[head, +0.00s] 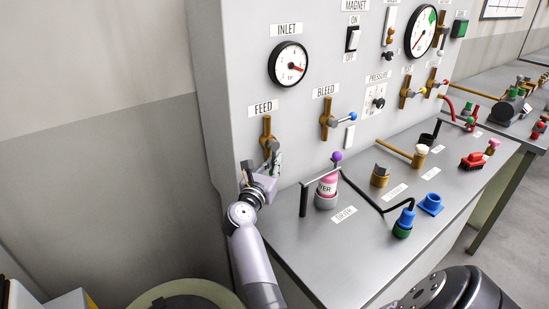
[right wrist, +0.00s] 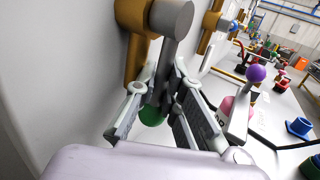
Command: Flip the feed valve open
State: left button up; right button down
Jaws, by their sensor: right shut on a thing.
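The feed valve (head: 267,128) is a brass fitting on the grey panel, under the FEED label (head: 263,108). Its grey lever hangs down from the pivot. In the right wrist view the lever (right wrist: 167,60) runs down from the brass body (right wrist: 133,45) to a green tip (right wrist: 152,116). My right gripper (head: 270,170) is at the lower end of this lever. In the right wrist view its two fingers (right wrist: 160,95) are closed around the lever, one on each side, just above the green tip. My left gripper is not in view.
The bleed valve (head: 327,115), with a blue-tipped lever pointing right, is right of the feed valve. The inlet gauge (head: 288,65) is above.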

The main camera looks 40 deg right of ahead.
jog(key=shift+f, duration=0.35)
jog(key=c, duration=1.7)
grip_release()
jog(key=shift+a, duration=0.1)
jog(key=shift+o, duration=0.2)
